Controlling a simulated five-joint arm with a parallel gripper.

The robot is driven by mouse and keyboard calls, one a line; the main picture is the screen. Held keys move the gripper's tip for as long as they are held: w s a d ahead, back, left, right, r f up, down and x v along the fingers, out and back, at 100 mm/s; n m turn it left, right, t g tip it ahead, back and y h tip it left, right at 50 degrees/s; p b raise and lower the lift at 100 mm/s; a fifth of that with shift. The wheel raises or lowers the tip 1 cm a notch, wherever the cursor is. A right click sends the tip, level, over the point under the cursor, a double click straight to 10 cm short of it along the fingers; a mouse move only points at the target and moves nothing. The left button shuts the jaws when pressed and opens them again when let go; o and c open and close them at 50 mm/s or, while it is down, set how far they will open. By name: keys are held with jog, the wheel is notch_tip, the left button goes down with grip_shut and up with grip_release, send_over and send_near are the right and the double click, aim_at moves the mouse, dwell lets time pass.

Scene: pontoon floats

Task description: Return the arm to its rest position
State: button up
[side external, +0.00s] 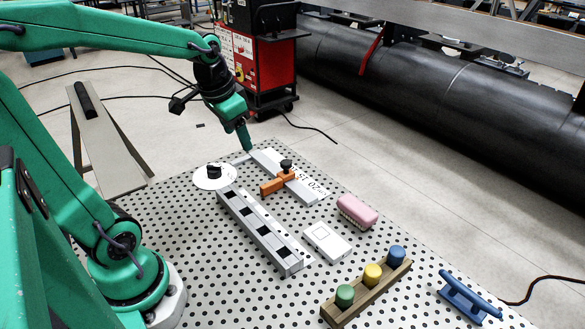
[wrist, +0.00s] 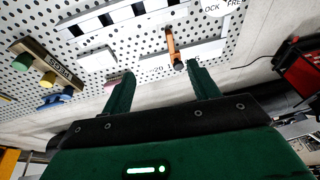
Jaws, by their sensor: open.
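My green gripper (side external: 246,143) hangs over the far edge of the perforated table in the side view, fingers pointing down. In the wrist view the two fingers of my gripper (wrist: 160,70) stand well apart with nothing between them. An orange piece with a black knob (side external: 273,185) sits across a pale lettered strip (side external: 305,190), right of the gripper in the side view. The orange piece (wrist: 170,42) shows beyond the fingertips in the wrist view. I cannot tell the exact height of the fingertips above the table.
On the perforated table (side external: 215,290) are a white disc (side external: 204,184), a long grey rail with black squares (side external: 262,232), a white box (side external: 328,242), a pink brush (side external: 357,210), a wooden rack (side external: 340,309) with coloured pegs and a blue handled piece (side external: 468,295). A red cabinet (side external: 262,60) stands behind.

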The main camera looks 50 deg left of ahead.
jog(key=s+d+r+t+h, duration=0.1)
jog(key=s+d+r+t, duration=0.1)
jog(key=s+d, duration=0.5)
jog(key=shift+s+d, duration=0.3)
jog(key=shift+d, duration=0.9)
